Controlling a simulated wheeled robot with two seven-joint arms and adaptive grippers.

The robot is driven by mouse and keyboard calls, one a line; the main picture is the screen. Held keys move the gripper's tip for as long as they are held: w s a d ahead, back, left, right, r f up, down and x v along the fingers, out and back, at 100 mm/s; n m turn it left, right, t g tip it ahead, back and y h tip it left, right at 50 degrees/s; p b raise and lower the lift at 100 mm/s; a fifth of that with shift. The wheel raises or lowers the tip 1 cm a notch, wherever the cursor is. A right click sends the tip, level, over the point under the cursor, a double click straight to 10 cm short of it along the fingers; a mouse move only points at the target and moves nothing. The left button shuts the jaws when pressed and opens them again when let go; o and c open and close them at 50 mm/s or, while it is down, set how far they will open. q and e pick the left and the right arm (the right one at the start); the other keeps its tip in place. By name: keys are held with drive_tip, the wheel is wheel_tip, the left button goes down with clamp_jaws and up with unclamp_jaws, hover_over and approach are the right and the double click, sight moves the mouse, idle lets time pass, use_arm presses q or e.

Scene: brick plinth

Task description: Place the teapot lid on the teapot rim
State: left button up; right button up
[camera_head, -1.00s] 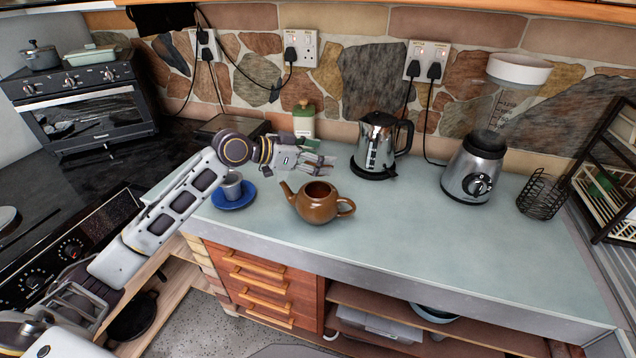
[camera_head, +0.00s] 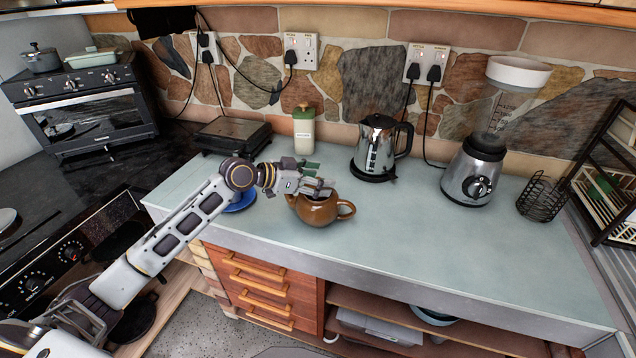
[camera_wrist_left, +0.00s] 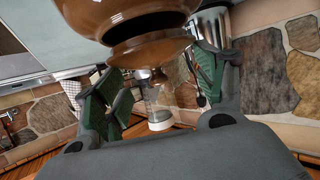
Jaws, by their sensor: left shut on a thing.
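The brown teapot (camera_head: 320,211) stands upright on the pale worktop, spout left, handle right. My left gripper (camera_head: 322,187) is over its top and hides most of the opening. In the left wrist view, which is upside down, the teapot body (camera_wrist_left: 112,14) fills the top edge. The brown teapot lid (camera_wrist_left: 150,48) shows close against it, in front of the green-padded fingers of my left gripper (camera_wrist_left: 160,85), which are shut on it. I cannot tell whether the lid touches the rim. My right gripper is not in view.
A steel kettle (camera_head: 376,147) stands behind and right of the teapot, a blender (camera_head: 473,172) farther right. A green-topped jar (camera_head: 304,132) is behind. A blue saucer (camera_head: 243,201) is partly hidden by my left arm.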

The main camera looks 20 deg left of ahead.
use_arm(q)
drive_tip(key=shift+f, duration=0.85)
drive_tip(key=o, duration=1)
drive_tip(key=shift+s+a+r, duration=0.25)
drive_tip(key=shift+a, duration=0.05)
drive_tip(key=shift+s+a+r, duration=0.1)
drive_tip(key=shift+s+a, duration=0.1)
drive_tip(key=shift+a, duration=0.05)
drive_tip(key=b+v, duration=0.1)
drive_tip(key=v, duration=0.4)
drive_tip(key=shift+b+v, duration=0.35)
drive_tip(key=shift+v, duration=2.35)
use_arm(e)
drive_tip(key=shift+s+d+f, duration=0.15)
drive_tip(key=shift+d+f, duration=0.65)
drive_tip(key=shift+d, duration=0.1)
